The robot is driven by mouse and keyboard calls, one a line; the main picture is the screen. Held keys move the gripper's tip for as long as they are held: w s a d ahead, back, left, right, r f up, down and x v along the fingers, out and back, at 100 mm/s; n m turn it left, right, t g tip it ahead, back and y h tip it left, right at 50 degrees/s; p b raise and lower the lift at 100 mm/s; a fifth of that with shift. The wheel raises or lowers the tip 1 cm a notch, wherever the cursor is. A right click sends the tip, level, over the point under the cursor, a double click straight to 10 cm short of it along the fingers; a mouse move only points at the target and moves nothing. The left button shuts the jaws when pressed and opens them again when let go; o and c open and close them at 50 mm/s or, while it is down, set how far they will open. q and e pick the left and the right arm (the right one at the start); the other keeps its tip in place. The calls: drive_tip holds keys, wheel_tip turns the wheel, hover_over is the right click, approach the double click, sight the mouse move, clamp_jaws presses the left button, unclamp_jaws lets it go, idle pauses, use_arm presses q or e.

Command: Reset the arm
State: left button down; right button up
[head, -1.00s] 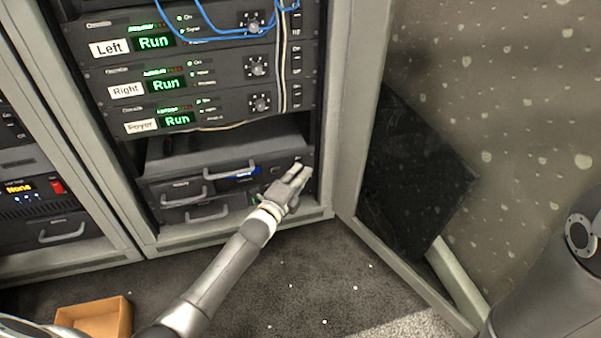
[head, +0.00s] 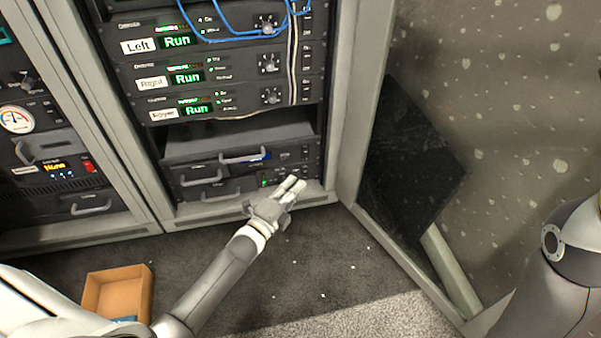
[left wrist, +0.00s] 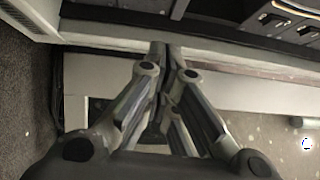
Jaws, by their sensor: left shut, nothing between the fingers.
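My left gripper (head: 294,186) is shut and empty in the head view. It is in front of the lowest rack units, near the cabinet's bottom edge, and holds nothing. In the left wrist view its fingers (left wrist: 163,55) are together, pointing at the cabinet's bottom frame; I cannot tell whether they touch it. My left arm reaches in from the lower left. Part of my other arm shows at the right edge of the head view, but its gripper is not in view.
The rack (head: 215,80) holds units labelled Left, Right and Foyer, each reading Run. Blue cables (head: 235,38) hang across the top. Handled drawers (head: 222,188) sit low. An open door (head: 405,255) stands at right. A cardboard box (head: 117,294) is on the carpet, which is otherwise mostly clear.

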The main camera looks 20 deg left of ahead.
use_arm(q)
drive_tip(key=shift+s+a, duration=0.15)
drive_tip(key=shift+s, duration=0.4)
